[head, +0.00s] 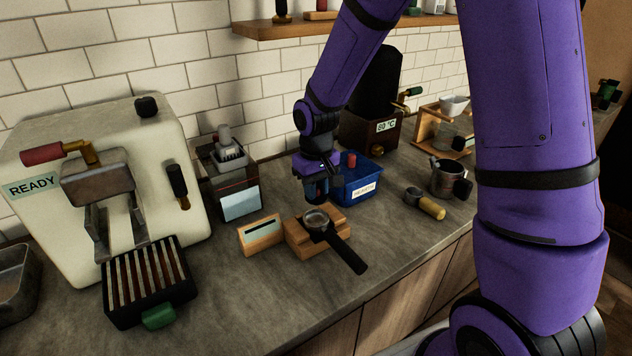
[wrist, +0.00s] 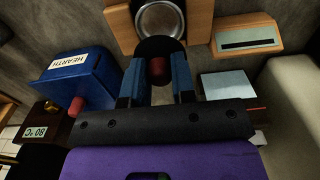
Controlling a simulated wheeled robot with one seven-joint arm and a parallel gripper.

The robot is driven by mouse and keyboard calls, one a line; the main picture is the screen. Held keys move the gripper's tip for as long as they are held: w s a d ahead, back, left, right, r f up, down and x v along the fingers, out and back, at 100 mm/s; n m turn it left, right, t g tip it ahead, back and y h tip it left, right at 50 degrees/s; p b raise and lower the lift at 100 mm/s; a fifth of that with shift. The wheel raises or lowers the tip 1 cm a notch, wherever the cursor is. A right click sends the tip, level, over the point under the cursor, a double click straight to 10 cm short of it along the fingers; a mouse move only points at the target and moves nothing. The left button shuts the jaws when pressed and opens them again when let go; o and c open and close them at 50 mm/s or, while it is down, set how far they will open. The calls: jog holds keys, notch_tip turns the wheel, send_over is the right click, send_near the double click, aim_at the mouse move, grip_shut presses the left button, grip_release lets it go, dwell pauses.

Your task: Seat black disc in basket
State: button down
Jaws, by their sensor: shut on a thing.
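My gripper (head: 318,188) is shut on the dark red knob (wrist: 158,70) of the black disc (wrist: 160,46). In the wrist view my two blue fingers (wrist: 157,75) stand on either side of the knob. The disc overlaps the near edge of the round metal basket (wrist: 160,19) in this view; I cannot tell whether they touch. In the head view the basket (head: 316,217) belongs to a portafilter with a black handle (head: 347,254), resting on a wooden stand (head: 300,240). My gripper is just above and behind the basket there, and the disc is not clearly visible.
A blue bin (head: 362,188) with a red-knobbed item stands just right of my gripper. A small wooden display block (head: 261,236) is left of the stand. The espresso machine (head: 100,180) is at left. A yellow-handled tool (head: 427,204) lies at right. The counter's front is clear.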

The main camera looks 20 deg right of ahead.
jog(key=shift+f, duration=2.4)
jog(key=shift+f, duration=0.8)
jog(key=c, duration=0.9)
grip_release()
jog(key=shift+o, duration=0.2)
notch_tip(320, 180, up, 11)
jog(key=s+d+r+m+t, duration=0.15)
jog(key=s+d+r, duration=0.25)
jog(key=s+r, duration=0.8)
jog(key=s+d+r+t, duration=0.3)
jog(key=s+r, duration=0.5)
jog(key=s, duration=0.5)
jog(key=shift+r+m+t, duration=0.2)
jog(key=shift+m+t, duration=0.15)
